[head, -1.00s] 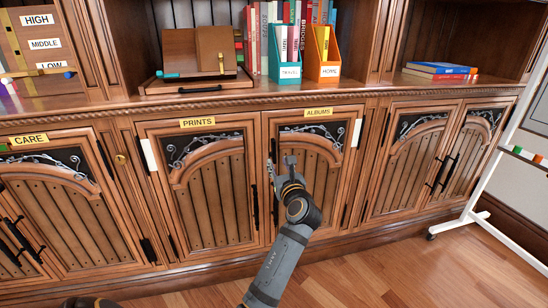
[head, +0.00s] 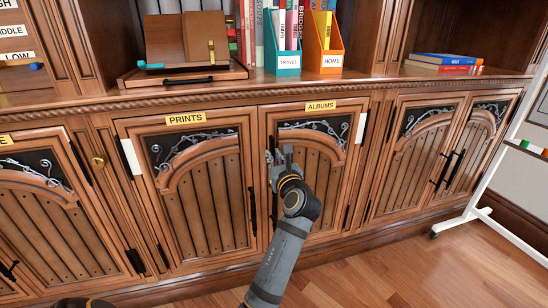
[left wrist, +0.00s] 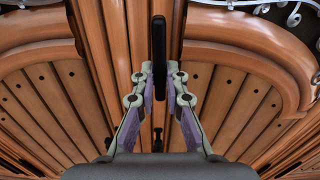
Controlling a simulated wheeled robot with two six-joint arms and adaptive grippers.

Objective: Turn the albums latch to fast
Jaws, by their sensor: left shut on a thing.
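The albums cabinet door (head: 322,180) is closed, under a yellow ALBUMS label (head: 321,105). In the left wrist view a black upright bar (left wrist: 159,45), which looks like the albums latch, stands near the door's left edge. My left gripper (head: 279,156) is at this upper left part of the door. Its two fingers (left wrist: 160,80) are on either side of the bar's lower part and shut on it. The bar looks vertical. In the head view the gripper mostly hides it, and I can read no fast mark. My right gripper is not in view.
The prints door (head: 205,190) is closed at the left, with a black handle (head: 253,211) near its right edge. The shelf above holds a teal file box (head: 286,63) and an orange one (head: 325,60). A white wheeled stand (head: 490,180) is at the right.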

